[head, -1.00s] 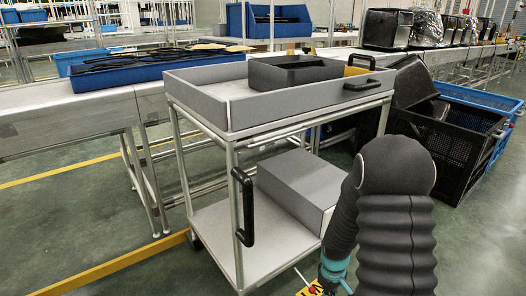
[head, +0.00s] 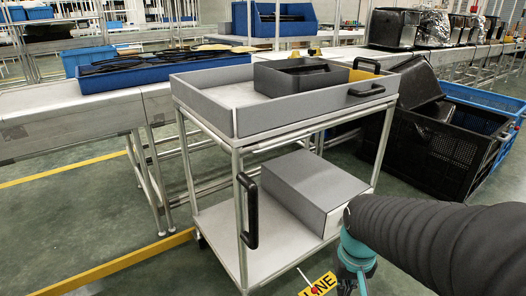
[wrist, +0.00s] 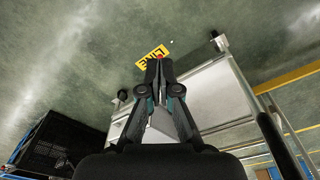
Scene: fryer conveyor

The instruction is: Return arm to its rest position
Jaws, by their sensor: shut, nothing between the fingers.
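My gripper (wrist: 158,68) shows in the wrist view with its fingertips together, shut and empty. It points down over the green floor beside the cart, close to a yellow floor label (wrist: 150,56). In the head view my dark, sleeved arm (head: 430,235) enters from the right edge and reaches to the front right corner of the cart.
A dark tray (head: 300,75) sits on the cart's top and a grey box (head: 305,185) on its lower shelf. Black crates (head: 440,150) and a blue crate (head: 490,105) stand to the right. A conveyor (head: 80,120) runs behind. Floor at left is free.

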